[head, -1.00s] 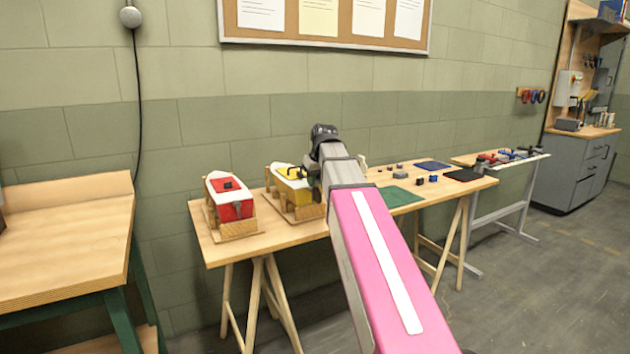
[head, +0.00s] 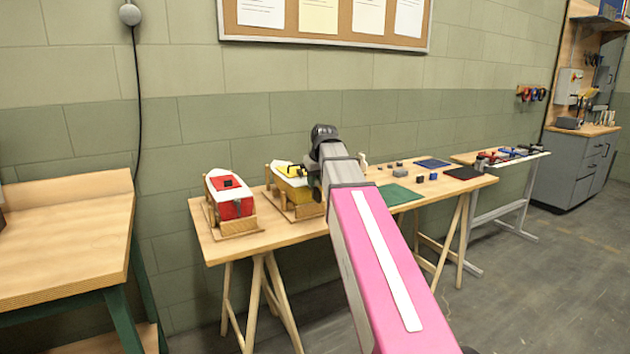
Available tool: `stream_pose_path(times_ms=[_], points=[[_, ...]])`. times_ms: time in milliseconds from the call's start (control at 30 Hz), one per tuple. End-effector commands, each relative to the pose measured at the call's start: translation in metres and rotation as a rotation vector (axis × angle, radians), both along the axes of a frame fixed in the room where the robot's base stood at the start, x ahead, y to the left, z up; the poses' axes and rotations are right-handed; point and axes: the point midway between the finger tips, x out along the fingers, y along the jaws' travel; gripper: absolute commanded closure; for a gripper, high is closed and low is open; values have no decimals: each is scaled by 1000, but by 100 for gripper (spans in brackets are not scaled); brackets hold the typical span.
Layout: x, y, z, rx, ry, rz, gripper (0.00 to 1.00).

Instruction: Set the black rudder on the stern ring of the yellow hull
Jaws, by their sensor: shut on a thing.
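The yellow hull (head: 296,193) with a white rim sits in a wooden cradle on the trestle table, left of my arm. My gripper (head: 311,181) is at the hull's right end, partly hidden by my own arm. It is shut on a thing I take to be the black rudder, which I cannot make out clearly.
A red hull (head: 232,203) stands in its own cradle to the left. Right of my arm lie a green mat (head: 398,194), a blue mat (head: 433,163), a black mat (head: 464,173) and several small blocks. A wooden bench (head: 66,238) stands at far left.

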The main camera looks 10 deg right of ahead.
Motion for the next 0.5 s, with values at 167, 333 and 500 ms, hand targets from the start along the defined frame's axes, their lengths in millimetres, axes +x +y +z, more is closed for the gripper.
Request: stream_pose_path(times_ms=[167, 333, 500], points=[[0, 0, -2, 0, 0, 0, 100], [0, 0, -4, 0, 0, 0, 100], [0, 0, -7, 0, 0, 0, 100]])
